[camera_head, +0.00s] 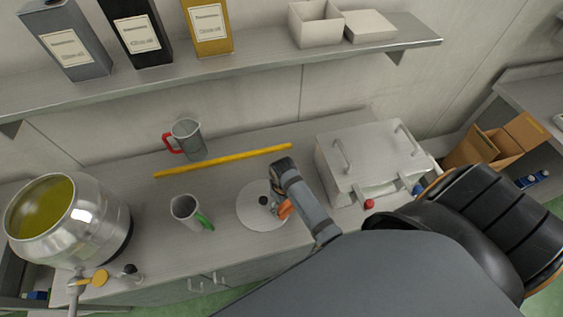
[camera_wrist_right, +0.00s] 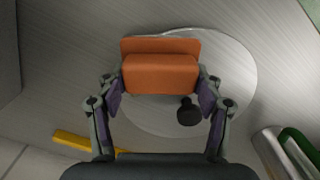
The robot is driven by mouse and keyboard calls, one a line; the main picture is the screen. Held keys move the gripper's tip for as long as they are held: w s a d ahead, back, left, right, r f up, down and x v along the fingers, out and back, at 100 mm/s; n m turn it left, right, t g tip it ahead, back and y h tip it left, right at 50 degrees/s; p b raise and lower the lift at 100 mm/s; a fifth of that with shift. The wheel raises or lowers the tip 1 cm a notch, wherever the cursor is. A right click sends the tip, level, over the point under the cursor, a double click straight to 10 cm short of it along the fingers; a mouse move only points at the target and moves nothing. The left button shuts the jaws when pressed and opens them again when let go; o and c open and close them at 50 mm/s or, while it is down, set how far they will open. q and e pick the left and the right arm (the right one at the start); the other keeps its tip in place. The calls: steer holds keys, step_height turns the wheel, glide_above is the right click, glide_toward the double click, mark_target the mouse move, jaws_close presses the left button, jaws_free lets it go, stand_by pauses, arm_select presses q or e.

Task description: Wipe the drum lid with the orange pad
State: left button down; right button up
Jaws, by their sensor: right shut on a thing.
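The drum lid (camera_head: 255,217) is a round grey disc with a black knob (camera_head: 263,200), lying flat on the metal bench. It fills the middle of the right wrist view (camera_wrist_right: 236,75), its knob (camera_wrist_right: 188,112) beside the pad. The orange pad (camera_head: 285,210) is over the lid's right part in the head view. My right gripper (camera_head: 278,203) is shut on the pad, with a finger on each side of it in the wrist view (camera_wrist_right: 160,92). I cannot tell whether the pad touches the lid. My left gripper is not in view.
A steel drum (camera_head: 85,233) of yellow-green oil stands left. A lidded metal box (camera_head: 370,155) stands right. A shelf (camera_head: 270,57) runs above.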

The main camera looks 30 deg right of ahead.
steer(key=shift+w+d+b, duration=0.1)
steer(key=shift+w+d, duration=0.2)
steer(key=shift+w, duration=0.9)
steer(key=shift+w+d+b, duration=0.1)
steer(key=shift+w+d, duration=0.2)
steer(key=shift+w, duration=0.95)
steer(key=shift+w+d+b, duration=0.1)
steer(key=shift+w+d, duration=0.2)
steer(key=shift+w, duration=0.9)
steer(key=shift+r+p, duration=0.3)
steer(key=shift+r, duration=2.75)
steer(key=shift+r, duration=0.1)
steer(key=shift+r, duration=1.4)
